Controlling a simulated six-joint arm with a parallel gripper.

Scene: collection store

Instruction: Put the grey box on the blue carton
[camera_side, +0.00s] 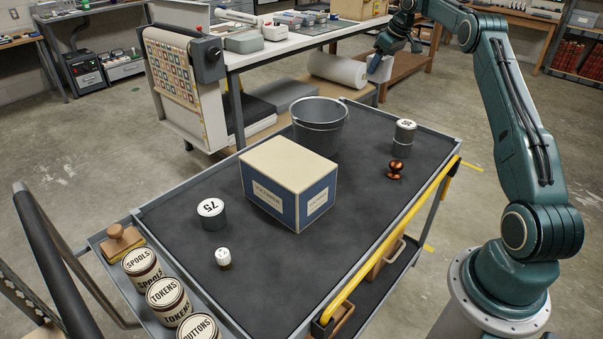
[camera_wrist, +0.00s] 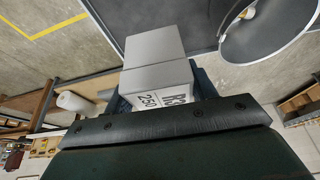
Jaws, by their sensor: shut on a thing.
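The blue carton (camera_side: 316,207), with a cream top and cream labels, stands upright on the dark mat of the cart in the side view. Its top is bare. It does not show in the wrist view. The grey box (camera_wrist: 154,46), with a white label and black print, is between the jaws of my gripper (camera_side: 388,52) in the wrist view. My gripper is shut on it, high up beyond the far edge of the cart, behind and right of the carton. In the side view the box is small and hard to make out.
A grey bucket (camera_side: 319,128) stands just behind the carton; it also shows in the wrist view (camera_wrist: 272,28). Another tin (camera_side: 404,137) and a copper knob (camera_side: 396,169) are at right. The front right mat is clear.

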